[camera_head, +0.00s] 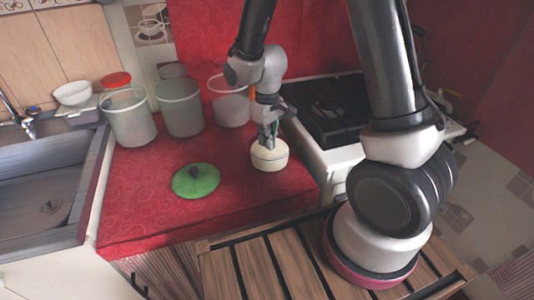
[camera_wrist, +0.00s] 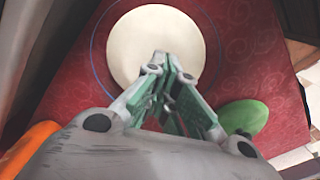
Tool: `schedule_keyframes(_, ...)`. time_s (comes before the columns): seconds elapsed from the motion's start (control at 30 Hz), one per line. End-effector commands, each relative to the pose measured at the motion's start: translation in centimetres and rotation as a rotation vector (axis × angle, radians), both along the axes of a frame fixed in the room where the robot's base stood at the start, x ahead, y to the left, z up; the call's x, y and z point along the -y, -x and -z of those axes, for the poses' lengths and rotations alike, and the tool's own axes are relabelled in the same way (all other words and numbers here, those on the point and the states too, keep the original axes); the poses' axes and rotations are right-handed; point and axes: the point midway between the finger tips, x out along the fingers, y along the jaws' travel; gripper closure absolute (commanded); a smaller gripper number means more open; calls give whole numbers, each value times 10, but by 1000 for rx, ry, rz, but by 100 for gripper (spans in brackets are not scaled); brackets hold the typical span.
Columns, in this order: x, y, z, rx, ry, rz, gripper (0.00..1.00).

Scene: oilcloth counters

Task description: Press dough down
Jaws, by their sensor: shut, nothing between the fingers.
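In the wrist view the dough (camera_wrist: 140,38) is a smooth cream disc inside the blue ring. My gripper (camera_head: 267,143) points down over the dish in the head view. Its fingers are closed together with nothing between them. In the wrist view the fingertips (camera_wrist: 165,62) overlap the near edge of the dough. I cannot tell whether they touch it.
A green lid (camera_head: 196,182) with a dark knob lies left of the dish. Several clear tubs, one a bucket (camera_head: 128,118), stand at the back. A black stove (camera_head: 338,110) is at the right, a sink (camera_head: 45,190) at the left. The red counter's (camera_head: 150,215) front left is clear.

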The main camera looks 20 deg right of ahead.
Motion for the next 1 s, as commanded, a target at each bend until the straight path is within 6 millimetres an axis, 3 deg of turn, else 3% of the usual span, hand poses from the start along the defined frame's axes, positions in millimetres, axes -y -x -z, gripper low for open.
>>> schedule_keyframes(0.53, 0, 0, -1, 0, 0, 0, 100)
schedule_keyframes(1.0, 0, 0, -61, 3, -2, 0, 100)
